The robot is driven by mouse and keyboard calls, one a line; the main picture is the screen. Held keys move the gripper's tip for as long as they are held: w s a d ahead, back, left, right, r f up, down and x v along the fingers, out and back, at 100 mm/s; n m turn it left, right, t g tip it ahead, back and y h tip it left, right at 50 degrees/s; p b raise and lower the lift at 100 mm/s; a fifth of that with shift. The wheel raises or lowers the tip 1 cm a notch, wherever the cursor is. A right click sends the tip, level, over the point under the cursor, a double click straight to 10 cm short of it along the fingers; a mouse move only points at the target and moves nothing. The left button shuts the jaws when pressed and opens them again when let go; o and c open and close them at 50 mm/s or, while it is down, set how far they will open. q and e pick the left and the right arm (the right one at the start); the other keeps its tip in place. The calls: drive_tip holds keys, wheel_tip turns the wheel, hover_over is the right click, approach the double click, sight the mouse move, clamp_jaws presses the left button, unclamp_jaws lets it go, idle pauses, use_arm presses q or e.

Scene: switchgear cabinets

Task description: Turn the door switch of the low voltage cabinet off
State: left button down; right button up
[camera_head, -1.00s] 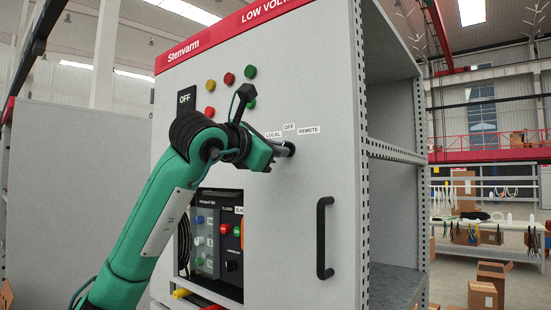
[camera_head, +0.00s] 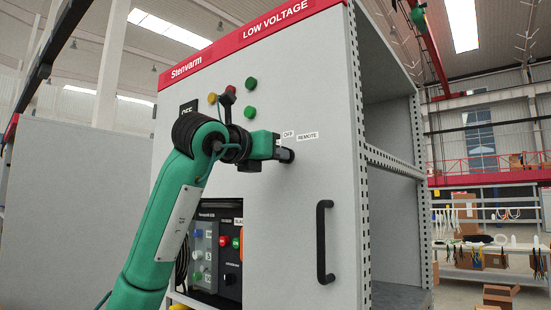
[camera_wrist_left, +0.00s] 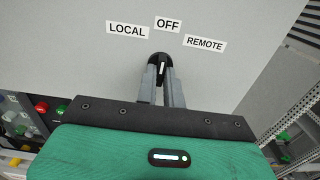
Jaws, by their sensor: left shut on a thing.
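The low voltage cabinet (camera_head: 270,80) is grey with a red top strip and fills the middle of the head view. The door switch (camera_wrist_left: 161,64) is a black rotary knob with a white mark, below the labels LOCAL, OFF (camera_wrist_left: 167,25) and REMOTE. In the wrist view the white mark points up, roughly toward OFF. My left gripper (camera_wrist_left: 162,88) is shut on the knob, one grey finger on each side. In the head view the left gripper (camera_head: 284,155) reaches the door, and its body hides the LOCAL label and most of the knob. My right gripper is not in view.
A black vertical door handle (camera_head: 325,242) stands out below and right of the switch. Coloured buttons (camera_head: 250,84) sit above my wrist. An opening with a control panel (camera_head: 217,250) lies below it. Open shelving is at the cabinet's right side.

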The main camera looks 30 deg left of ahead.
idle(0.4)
use_arm(q)
drive_tip(key=c, duration=1.5)
unclamp_jaws()
drive_tip(key=s+b, duration=0.1)
drive_tip(key=s, duration=0.3)
drive_tip(key=s+b, duration=0.2)
drive_tip(key=s, duration=0.3)
drive_tip(key=s+a+b, duration=0.1)
drive_tip(key=s+b, duration=0.1)
drive_tip(key=s, duration=0.3)
drive_tip(key=shift+w, duration=0.1)
